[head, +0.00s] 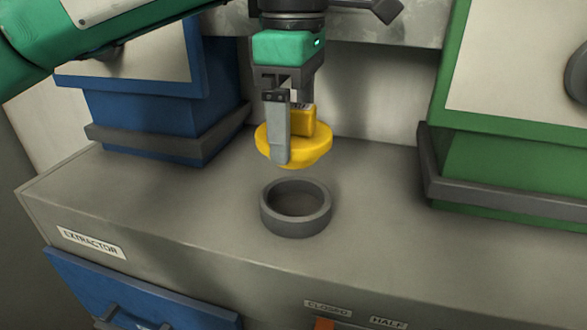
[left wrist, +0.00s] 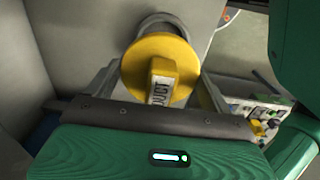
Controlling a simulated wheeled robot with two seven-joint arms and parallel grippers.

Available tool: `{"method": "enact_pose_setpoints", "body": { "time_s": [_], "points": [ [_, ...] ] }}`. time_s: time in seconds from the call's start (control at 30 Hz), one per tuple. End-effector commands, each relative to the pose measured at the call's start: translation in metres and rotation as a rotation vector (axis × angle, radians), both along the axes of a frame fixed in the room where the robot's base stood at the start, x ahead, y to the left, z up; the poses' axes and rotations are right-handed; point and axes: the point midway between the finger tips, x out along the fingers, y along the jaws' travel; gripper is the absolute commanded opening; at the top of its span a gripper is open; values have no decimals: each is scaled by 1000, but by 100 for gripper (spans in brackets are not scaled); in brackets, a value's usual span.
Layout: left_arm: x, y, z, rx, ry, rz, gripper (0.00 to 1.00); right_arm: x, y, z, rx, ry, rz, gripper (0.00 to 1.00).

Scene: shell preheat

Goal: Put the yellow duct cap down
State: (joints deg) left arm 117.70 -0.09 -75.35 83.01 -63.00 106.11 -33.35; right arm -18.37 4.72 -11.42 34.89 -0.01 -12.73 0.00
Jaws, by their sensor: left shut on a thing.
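The yellow duct cap (head: 312,147) is a round disc with a block-shaped handle on top. My left gripper (head: 288,150) is shut on the cap and holds it above the grey surface. The near finger covers part of the cap, and the far finger is mostly hidden. The dark grey duct ring (head: 296,226), open at the top, stands on the surface, below and a little in front of the cap. In the left wrist view the cap's handle (left wrist: 162,82) carries the lettering "DUCT", and the cap partly hides a ring behind it. My right gripper is not in view.
A blue housing (head: 165,120) stands at the left and a green housing (head: 500,170) at the right. The grey top (head: 380,230) around the ring is clear. An "EXTRACTOR" label (head: 91,243) and a blue drawer-like front (head: 130,295) are on the front face.

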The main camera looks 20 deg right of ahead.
Motion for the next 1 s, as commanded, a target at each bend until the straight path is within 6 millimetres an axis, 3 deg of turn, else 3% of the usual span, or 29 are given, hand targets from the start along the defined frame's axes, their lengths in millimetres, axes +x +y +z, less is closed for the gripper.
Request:
{"method": "enact_pose_setpoints", "body": {
  "time_s": [0.13, 0.27, 0.63, 1.0],
  "points": [
    [-1, 0, -25, 1, 1, -3, 56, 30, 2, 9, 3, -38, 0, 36],
    [0, 0, -37, -1, -1, -1, 56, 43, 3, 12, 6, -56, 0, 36],
    [0, 0, -78, -1, 1, -1, 56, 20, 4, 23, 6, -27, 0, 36],
    [0, 0, -86, -2, -1, -1, 56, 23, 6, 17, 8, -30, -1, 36]
  ]
}}
